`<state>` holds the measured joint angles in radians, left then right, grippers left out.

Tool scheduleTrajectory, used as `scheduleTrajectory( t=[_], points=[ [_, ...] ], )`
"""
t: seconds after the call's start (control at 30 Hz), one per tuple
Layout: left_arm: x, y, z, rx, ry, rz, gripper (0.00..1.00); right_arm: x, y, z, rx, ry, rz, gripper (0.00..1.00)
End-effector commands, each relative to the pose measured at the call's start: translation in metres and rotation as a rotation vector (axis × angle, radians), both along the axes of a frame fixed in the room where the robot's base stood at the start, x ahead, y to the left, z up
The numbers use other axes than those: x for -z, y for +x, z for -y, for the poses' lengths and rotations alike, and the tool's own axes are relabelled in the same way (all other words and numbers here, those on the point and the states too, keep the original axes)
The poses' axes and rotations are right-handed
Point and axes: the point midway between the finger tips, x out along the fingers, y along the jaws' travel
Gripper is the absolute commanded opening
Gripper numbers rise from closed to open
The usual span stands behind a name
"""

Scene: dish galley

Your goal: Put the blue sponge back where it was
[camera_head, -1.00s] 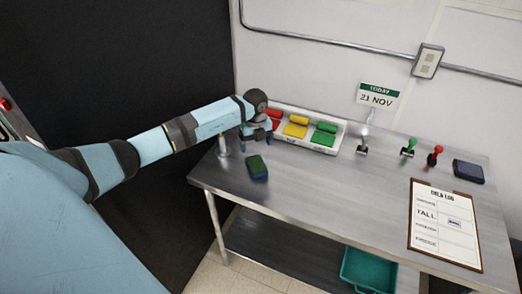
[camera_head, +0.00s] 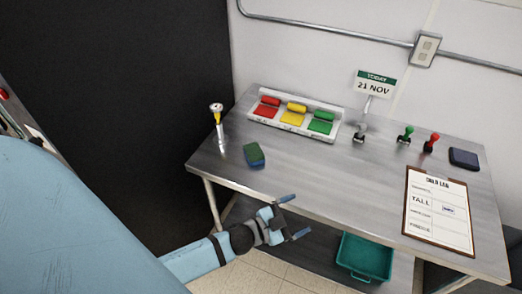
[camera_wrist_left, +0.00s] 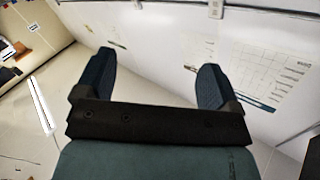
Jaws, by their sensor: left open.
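The sponge (camera_head: 254,155) lies on the left part of the steel table, near its front edge. Its top looks dark green and its side blue. My left gripper (camera_head: 294,216) is open and empty, in front of the table and to the lower right of the sponge, apart from it. In the left wrist view the open fingers (camera_wrist_left: 152,75) have nothing between them, with pale floor and wall beyond. The sponge does not show there. My right gripper is not in view.
A teal bin (camera_head: 364,257) sits below. The table's middle is clear.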

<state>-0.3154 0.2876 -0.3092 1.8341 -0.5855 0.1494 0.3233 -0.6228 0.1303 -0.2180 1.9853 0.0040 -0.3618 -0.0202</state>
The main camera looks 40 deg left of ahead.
Motion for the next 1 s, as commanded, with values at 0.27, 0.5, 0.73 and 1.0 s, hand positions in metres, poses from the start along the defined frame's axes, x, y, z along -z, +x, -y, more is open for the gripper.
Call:
scheduleTrajectory(
  t=[0.27,0.5,0.73,1.0],
  points=[
    [0.073,-0.111,-0.016,-0.308,-0.169,-0.577,0.88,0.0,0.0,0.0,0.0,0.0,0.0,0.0],
    [0.082,-0.131,-0.014,-0.32,-0.191,-0.674,0.88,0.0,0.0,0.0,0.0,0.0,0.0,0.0],
    [0.082,-0.13,-0.014,-0.319,-0.19,-0.672,0.88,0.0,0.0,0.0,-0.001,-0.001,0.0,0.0],
    [0.082,-0.13,-0.014,-0.32,-0.19,-0.671,0.88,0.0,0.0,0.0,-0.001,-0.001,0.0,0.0]
  ],
)
